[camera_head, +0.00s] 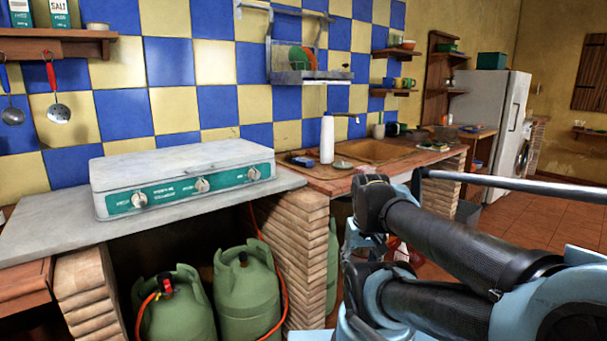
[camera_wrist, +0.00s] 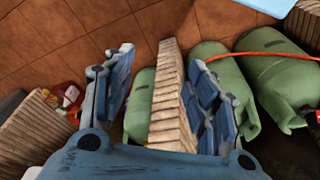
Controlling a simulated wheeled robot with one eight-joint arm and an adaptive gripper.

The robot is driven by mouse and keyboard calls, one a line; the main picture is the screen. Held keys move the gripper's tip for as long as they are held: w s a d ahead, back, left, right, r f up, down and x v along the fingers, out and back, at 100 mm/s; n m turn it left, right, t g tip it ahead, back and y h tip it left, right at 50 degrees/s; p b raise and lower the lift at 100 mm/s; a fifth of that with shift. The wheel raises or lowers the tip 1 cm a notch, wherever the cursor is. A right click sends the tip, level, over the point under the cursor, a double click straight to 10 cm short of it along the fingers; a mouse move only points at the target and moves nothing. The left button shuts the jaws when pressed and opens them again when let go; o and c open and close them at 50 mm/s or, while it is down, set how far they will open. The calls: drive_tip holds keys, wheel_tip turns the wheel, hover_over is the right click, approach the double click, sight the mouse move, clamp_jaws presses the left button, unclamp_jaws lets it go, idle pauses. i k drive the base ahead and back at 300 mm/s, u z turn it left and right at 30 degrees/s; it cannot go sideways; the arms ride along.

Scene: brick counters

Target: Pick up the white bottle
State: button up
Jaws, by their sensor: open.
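Past the fingers are a brick pillar (camera_wrist: 170,105) and green gas cylinders below counter height. In the head view my arm reaches in from the right, in front of the counter and lower than the bottle; the fingers are hard to make out there.
A white and green gas stove (camera_head: 185,180) sits on the grey counter left of the bottle. A small dark dish (camera_head: 302,161) lies beside the bottle. Green gas cylinders (camera_head: 247,290) stand under the counter. Tiled floor is open at right.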

sight(328, 142)
drive_tip(key=k, duration=0.5)
drive_tip(key=u, duration=1.25)
drive_tip(key=i, duration=1.05)
drive_tip(key=z, duration=1.95)
